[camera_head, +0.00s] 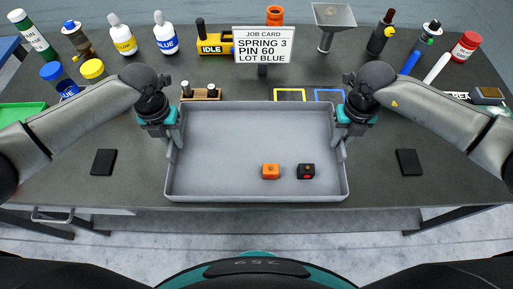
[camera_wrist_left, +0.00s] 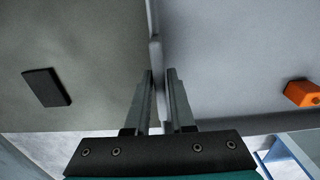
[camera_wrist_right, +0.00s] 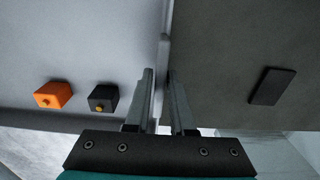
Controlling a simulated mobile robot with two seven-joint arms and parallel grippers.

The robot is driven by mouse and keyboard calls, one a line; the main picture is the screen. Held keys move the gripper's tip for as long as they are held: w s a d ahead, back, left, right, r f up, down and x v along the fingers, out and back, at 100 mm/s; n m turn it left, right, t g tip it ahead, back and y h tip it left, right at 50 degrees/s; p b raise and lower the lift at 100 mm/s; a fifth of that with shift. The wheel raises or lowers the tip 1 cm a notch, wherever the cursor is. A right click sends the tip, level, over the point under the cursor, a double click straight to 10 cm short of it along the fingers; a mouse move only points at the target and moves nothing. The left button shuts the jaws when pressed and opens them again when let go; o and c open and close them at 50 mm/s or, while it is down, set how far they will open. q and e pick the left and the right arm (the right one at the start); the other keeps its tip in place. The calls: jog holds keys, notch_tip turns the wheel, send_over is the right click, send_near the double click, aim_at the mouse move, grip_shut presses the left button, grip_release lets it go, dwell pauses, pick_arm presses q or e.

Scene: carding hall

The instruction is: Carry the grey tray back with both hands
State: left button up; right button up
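The grey tray (camera_head: 215,193) is a wide, shallow box lying level at the front middle of the dark table. An orange block (camera_head: 270,171) and a black block (camera_head: 306,171) sit inside it, right of centre near the front wall. My left gripper (camera_head: 174,146) is at the tray's left side wall, with one finger on each side of it (camera_wrist_left: 159,85). My right gripper (camera_head: 340,144) holds the right side wall the same way (camera_wrist_right: 160,85). Both finger gaps are narrow and look closed on the wall. The tray's underside is hidden.
Behind the tray are a small wooden rack (camera_head: 201,97), a yellow square outline (camera_head: 290,95), a blue one (camera_head: 329,95) and a job card (camera_head: 263,45). Bottles stand at back left and right. Flat black pads (camera_head: 104,162) (camera_head: 409,162) flank the tray.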

pick_arm(q)
grip_shut()
pick_arm(e)
jog(key=shift+c, duration=1.4)
grip_shut()
pick_arm(q)
jog(key=shift+r, duration=0.1)
